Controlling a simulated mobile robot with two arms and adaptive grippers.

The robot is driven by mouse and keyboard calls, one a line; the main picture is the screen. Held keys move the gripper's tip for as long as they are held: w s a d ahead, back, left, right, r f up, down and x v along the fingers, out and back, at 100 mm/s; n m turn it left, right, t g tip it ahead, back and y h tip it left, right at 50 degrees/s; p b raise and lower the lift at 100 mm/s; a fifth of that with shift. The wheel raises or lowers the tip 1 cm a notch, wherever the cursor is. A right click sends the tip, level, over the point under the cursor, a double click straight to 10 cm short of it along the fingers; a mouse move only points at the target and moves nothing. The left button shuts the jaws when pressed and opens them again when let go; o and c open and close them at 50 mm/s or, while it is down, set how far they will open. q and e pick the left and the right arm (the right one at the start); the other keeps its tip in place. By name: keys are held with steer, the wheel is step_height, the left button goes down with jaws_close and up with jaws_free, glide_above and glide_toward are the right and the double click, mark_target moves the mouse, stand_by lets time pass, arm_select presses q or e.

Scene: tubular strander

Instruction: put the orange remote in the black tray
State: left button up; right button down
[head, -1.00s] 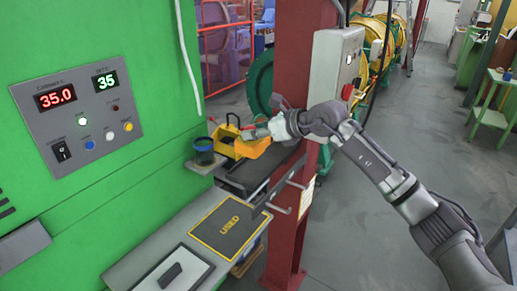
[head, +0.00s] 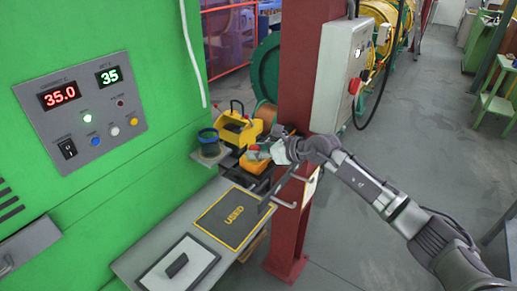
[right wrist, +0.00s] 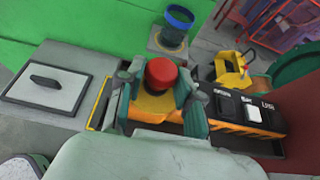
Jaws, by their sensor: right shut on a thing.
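The orange remote (head: 256,168) has a black top, a red mushroom button and several rocker switches; it also shows in the right wrist view (right wrist: 240,112). My right gripper (head: 264,155) is shut on it, with one finger on each side near the red button in the right wrist view (right wrist: 160,103). The black tray (head: 232,175) is behind the grey bench beside the red column. The remote is over the tray and hides much of it; the tray's dark floor shows past the remote in the right wrist view (right wrist: 268,148). Whether they touch I cannot tell. My left gripper is not in view.
A dark mat marked USED (head: 232,218) and a white board with a black handle (head: 178,268) lie on the bench. A blue-rimmed cup (head: 208,143) and a yellow holder (head: 238,128) stand close behind. The red column (head: 300,110) is close on the right.

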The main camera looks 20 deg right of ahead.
steer(key=shift+r, duration=0.15)
steer(key=c, duration=0.8)
jaws_free()
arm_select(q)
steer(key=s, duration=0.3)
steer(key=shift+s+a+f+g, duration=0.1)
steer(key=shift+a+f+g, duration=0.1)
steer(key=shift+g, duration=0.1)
arm_select(e)
steer(key=shift+o, duration=0.2)
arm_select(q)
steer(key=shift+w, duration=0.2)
arm_select(e)
steer(key=shift+s+d, duration=0.35)
arm_select(q)
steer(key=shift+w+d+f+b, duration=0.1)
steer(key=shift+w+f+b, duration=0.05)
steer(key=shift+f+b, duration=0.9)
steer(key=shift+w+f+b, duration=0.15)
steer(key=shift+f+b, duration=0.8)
steer(key=shift+b, duration=0.1)
arm_select(e)
steer(key=v, duration=1.1)
